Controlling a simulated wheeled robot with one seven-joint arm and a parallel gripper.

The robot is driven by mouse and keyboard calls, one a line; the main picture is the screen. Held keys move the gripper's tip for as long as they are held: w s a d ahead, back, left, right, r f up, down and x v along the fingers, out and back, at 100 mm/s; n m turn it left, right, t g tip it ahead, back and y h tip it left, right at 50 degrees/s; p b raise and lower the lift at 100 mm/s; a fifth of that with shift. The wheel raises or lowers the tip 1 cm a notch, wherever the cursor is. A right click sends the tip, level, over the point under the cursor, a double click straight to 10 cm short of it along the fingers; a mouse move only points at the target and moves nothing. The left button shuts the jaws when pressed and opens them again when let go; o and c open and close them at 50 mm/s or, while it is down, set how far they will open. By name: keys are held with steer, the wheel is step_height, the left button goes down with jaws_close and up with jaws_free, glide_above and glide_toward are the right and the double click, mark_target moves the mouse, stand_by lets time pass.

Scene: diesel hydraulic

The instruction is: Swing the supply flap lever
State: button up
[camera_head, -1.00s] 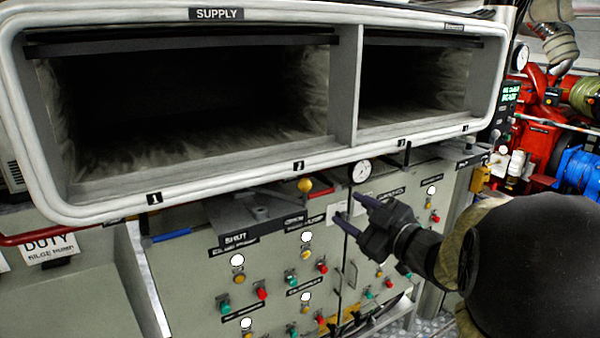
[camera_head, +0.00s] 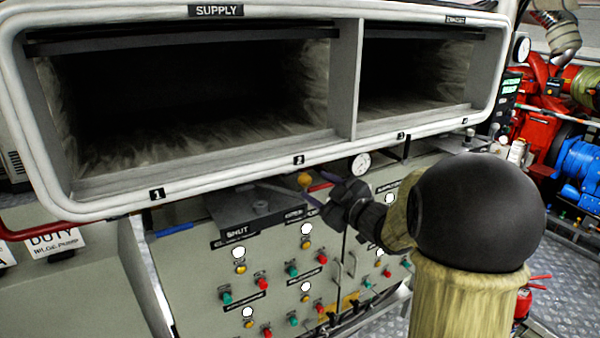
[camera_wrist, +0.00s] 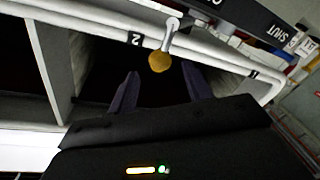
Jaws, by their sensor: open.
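The supply flap lever has a yellow ball knob (camera_head: 304,180) on a thin metal arm. Its pivot plate (camera_head: 258,207) sits below the SUPPLY duct, with a SHUT label (camera_head: 237,229) in front and an OPEN label partly seen. My gripper (camera_head: 319,188) is open and empty, just right of the knob. In the wrist view the knob (camera_wrist: 159,61) appears between and a little beyond the two fingertips (camera_wrist: 161,76). I cannot tell whether either finger touches it.
The white duct frame (camera_head: 230,177) overhangs the lever closely. A round gauge (camera_head: 360,164) is just right of the knob. The grey panel below bears several buttons. Red and blue machinery (camera_head: 578,160) stands far right.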

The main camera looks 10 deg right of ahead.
mark_target(309, 182)
steer(key=p+x, duration=0.2)
steer(key=x, duration=0.5)
steer(key=shift+w+a, duration=0.1)
steer(key=shift+w, duration=0.2)
steer(key=shift+a, duration=0.1)
jaws_close()
